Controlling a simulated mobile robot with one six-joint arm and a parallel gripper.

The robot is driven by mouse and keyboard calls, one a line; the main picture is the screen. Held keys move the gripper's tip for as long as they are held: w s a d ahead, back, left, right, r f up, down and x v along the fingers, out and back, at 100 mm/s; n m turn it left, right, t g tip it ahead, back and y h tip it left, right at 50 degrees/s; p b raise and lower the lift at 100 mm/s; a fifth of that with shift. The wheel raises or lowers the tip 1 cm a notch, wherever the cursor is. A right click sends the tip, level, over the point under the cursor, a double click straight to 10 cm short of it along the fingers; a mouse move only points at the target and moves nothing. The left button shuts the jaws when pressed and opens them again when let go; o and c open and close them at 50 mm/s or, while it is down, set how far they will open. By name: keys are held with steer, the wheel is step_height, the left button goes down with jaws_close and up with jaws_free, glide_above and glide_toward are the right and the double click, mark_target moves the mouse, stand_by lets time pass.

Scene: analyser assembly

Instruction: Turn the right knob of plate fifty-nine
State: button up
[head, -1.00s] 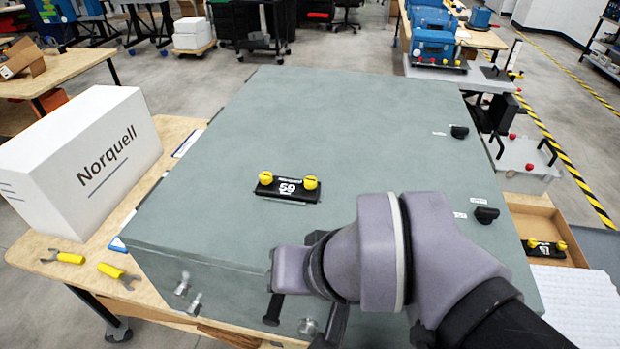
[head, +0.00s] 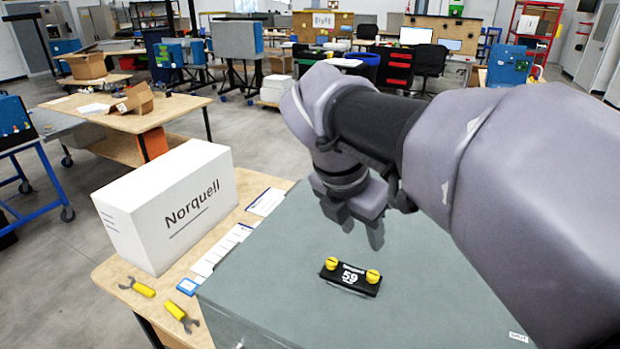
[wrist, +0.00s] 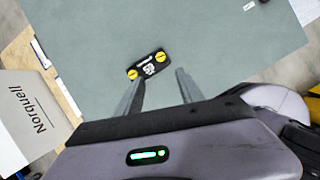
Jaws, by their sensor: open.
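Plate fifty-nine (head: 350,279) is a black plate marked 59, lying on the grey-green top of a large box (head: 290,270). Its right knob (head: 373,276) and left knob (head: 331,263) are yellow and stand at its two ends. My gripper (head: 360,236) is above and behind the plate in the head view, fingers pointing down, open and empty. In the wrist view the plate (wrist: 149,68) lies beyond the fingertips (wrist: 160,82), with the right knob (wrist: 160,57) at its upper right end. The gripper appears clear of both knobs.
A white Norquell box (head: 180,207) stands on the wooden table at left. Two yellow-handled wrenches (head: 140,288) (head: 180,314) lie near the table's front edge. A small white label (head: 518,337) is on the grey-green top at right. The surface around the plate is bare.

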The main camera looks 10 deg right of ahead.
mark_target(373, 274)
steer(key=b+x, duration=0.7)
steer(key=x, duration=0.9)
steer(key=shift+f+b, duration=0.3)
steer(key=shift+f, duration=0.15)
steer(key=shift+r, duration=0.1)
jaws_close()
